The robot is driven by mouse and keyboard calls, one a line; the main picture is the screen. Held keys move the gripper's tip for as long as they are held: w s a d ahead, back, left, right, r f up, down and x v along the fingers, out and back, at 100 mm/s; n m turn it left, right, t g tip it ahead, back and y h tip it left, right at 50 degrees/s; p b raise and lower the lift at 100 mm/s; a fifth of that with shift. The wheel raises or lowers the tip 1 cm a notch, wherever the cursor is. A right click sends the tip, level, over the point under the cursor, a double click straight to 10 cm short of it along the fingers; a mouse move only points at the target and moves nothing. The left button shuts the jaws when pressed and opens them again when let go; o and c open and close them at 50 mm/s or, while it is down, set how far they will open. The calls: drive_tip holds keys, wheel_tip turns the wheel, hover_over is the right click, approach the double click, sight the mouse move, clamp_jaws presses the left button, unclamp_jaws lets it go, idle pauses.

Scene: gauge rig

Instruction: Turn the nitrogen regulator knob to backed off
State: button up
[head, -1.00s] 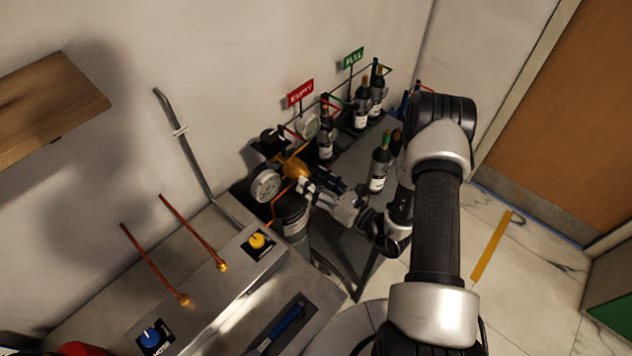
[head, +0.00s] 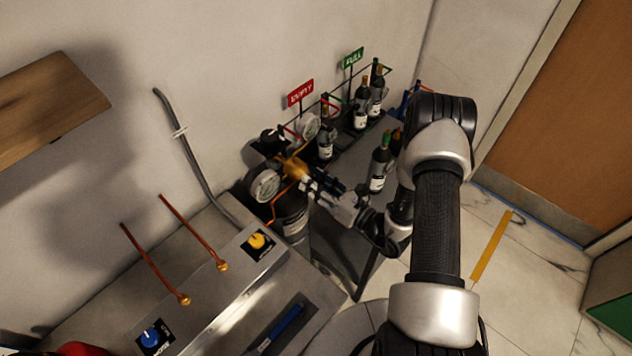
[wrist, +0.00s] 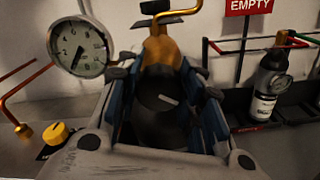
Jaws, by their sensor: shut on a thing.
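The brass regulator body (head: 295,168) sits on top of a dark cylinder (head: 292,218) by the wall, with a round white gauge (head: 265,185) on its left. The wrist view also shows the brass body (wrist: 160,52) and the gauge (wrist: 78,47) with a dark needle. My gripper (head: 309,183) reaches it from the right. In the wrist view its blue-lined fingers (wrist: 162,75) are shut on the black regulator knob (wrist: 158,98), one on each side. A short pale mark on the knob's face points right and slightly down. The fingers hide the knob's sides.
A panel with a yellow knob (head: 257,241) and a blue knob (head: 152,337) stands at lower left, with copper tubes above. Several dark bottles (head: 380,165) stand on the grey bench behind, near a red EMPTY sign (head: 300,92) and a green sign (head: 353,57).

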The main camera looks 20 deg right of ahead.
drive_tip(key=n+b, duration=0.2)
drive_tip(key=n, duration=0.2)
drive_tip(key=shift+f, duration=0.1)
drive_tip(key=n+b, duration=0.2)
drive_tip(key=n, duration=0.1)
drive_tip(key=shift+n+b, duration=0.3)
drive_tip(key=n+b, duration=0.2)
drive_tip(key=n, duration=0.1)
drive_tip(key=n+b, duration=0.3)
drive_tip(key=shift+s+a+f, duration=0.1)
drive_tip(key=shift+a+f, duration=0.05)
drive_tip(key=n+b, duration=0.4)
drive_tip(key=shift+f+b, duration=0.1)
drive_tip(key=shift+b, duration=0.2)
drive_tip(key=n+b, duration=0.3)
drive_tip(key=b, duration=0.1)
drive_tip(key=shift+n, duration=0.3)
drive_tip(key=shift+n+b, duration=1.55)
drive_tip(key=shift+n, duration=0.35)
